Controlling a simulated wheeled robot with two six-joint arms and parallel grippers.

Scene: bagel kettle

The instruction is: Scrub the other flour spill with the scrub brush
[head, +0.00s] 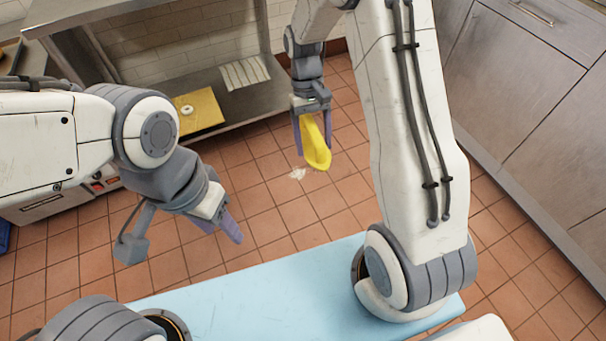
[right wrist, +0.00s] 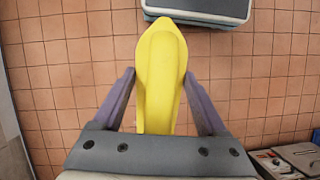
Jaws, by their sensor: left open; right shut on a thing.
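The yellow scrub brush (head: 315,143) is held between the fingers of my right gripper (head: 313,140), above the tiled floor. It also shows in the right wrist view (right wrist: 160,75), between the two purple fingers (right wrist: 160,105) and pointing away from the wrist. A small white flour spill (head: 297,173) lies on the floor, just left of and below the brush in the head view. The brush appears apart from it. My left gripper (head: 225,225) is empty, over the floor at left; its fingers overlap in this view.
A steel shelf (head: 270,100) at the back holds a yellow board (head: 200,112) with a bagel (head: 187,110) and a striped cloth (head: 244,72). Steel cabinets (head: 540,90) stand at right. Open tiled floor (head: 275,215) lies between them.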

